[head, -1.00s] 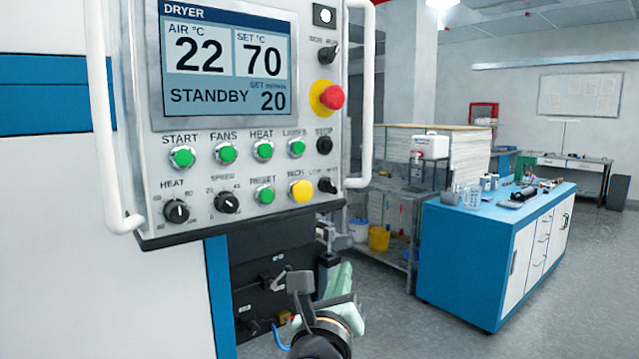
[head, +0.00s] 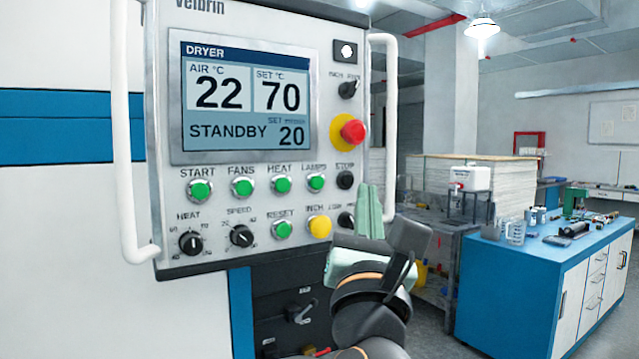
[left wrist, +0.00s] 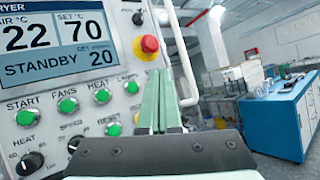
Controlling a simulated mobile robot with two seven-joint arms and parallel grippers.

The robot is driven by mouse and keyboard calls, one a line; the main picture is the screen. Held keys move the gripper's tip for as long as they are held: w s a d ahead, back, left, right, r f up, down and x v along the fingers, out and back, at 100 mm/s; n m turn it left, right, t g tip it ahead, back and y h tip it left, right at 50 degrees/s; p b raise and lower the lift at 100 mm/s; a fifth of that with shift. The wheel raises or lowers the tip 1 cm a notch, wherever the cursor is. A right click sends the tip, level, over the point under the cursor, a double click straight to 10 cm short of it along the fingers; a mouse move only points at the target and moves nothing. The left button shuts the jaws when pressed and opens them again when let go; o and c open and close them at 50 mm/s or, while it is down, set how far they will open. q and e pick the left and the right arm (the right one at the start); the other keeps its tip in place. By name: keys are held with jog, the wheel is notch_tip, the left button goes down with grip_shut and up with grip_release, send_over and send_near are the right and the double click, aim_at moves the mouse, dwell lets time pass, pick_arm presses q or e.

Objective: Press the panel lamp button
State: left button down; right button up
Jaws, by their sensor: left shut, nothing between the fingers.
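The green lamps button (head: 315,183) is on the upper button row of the dryer panel (head: 215,262), between the HEAT and STOP buttons. It also shows in the left wrist view (left wrist: 131,88), left of my fingers. My left gripper (head: 368,192) is shut and empty, its pale green fingers pointing up near the panel's lower right edge. The fingertips appear right of the lamps button and apart from it. In the left wrist view the closed fingers (left wrist: 160,75) hide part of the panel's right side. My right gripper is not in view.
A red emergency stop (head: 353,132) sticks out above the lamps button. White handles run down the panel's left (head: 130,150) and right (head: 391,90) sides. A yellow INCH button (head: 320,227) sits below. A blue bench (head: 510,290) stands at the right, with floor between.

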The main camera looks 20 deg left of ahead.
aim_at(316, 183)
pick_arm(q)
jog(key=shift+w+a, duration=0.1)
jog(key=shift+a, duration=0.05)
jog(key=shift+w+a, duration=0.9)
jog(key=shift+a, duration=0.2)
jog(key=shift+w+a, duration=0.85)
jog(key=shift+a, duration=0.3)
jog(key=shift+w+a, duration=0.9)
jog(key=shift+a, duration=0.2)
jog(key=shift+w, duration=0.1)
jog(key=shift+w+a, duration=0.15)
jog(key=shift+a, duration=0.15)
jog(key=shift+w+a, duration=0.3)
jog(key=shift+a, duration=0.1)
jog(key=shift+d, duration=0.1)
dwell(0.4)
jog(key=shift+s+d+p, duration=0.3)
jog(key=shift+s+d, duration=0.2)
jog(key=shift+d, duration=0.1)
